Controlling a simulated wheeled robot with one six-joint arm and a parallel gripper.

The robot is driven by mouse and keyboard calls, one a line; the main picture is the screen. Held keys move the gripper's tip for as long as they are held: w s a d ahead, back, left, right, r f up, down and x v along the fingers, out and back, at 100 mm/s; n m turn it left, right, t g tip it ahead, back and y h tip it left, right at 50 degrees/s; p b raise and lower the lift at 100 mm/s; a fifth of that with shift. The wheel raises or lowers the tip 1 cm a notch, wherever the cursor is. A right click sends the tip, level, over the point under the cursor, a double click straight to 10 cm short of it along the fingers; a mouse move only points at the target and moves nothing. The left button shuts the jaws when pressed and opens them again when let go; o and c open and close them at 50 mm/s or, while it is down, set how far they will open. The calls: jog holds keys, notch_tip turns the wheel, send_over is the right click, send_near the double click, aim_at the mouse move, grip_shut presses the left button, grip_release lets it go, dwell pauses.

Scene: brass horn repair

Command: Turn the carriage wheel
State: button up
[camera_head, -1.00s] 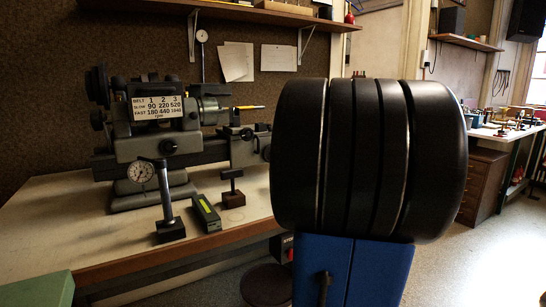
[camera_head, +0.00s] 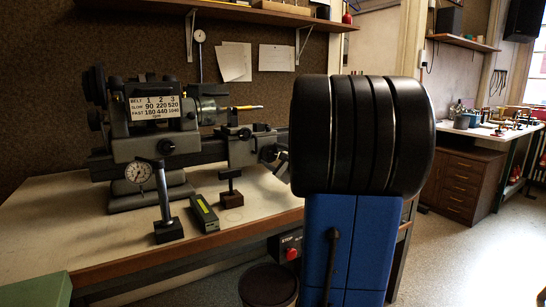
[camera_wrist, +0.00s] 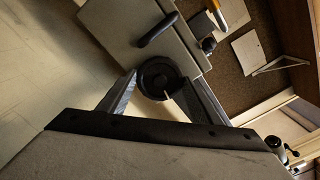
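The carriage wheel (camera_wrist: 158,74) is a dark round handwheel on the front of the grey lathe carriage (camera_wrist: 125,25). It fills the space between my fingertips in the wrist view. My gripper (camera_wrist: 160,79) has its two grey fingers spread, one on each side of the wheel. I cannot tell whether either finger touches the rim. In the head view the carriage (camera_head: 245,148) sits on the lathe bed, with the wheel (camera_head: 268,153) at its right. Something grey, likely a fingertip, shows beside it; my arm hides the rest of the gripper.
The lathe headstock (camera_head: 155,135) stands on the bench (camera_head: 80,235). A red stop button (camera_head: 291,254) is below the bench edge. A stool (camera_head: 268,285) stands below.

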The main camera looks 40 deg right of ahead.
jog(key=shift+c, duration=0.6)
jog(key=shift+m, duration=1.5)
jog(key=shift+f, duration=0.1)
jog(key=o, duration=1.1)
jog(key=shift+a, duration=0.1)
jog(key=shift+c, duration=0.2)
jog(key=shift+s, duration=0.55)
jog(key=v, duration=1.6)
jog(key=shift+s, duration=0.2)
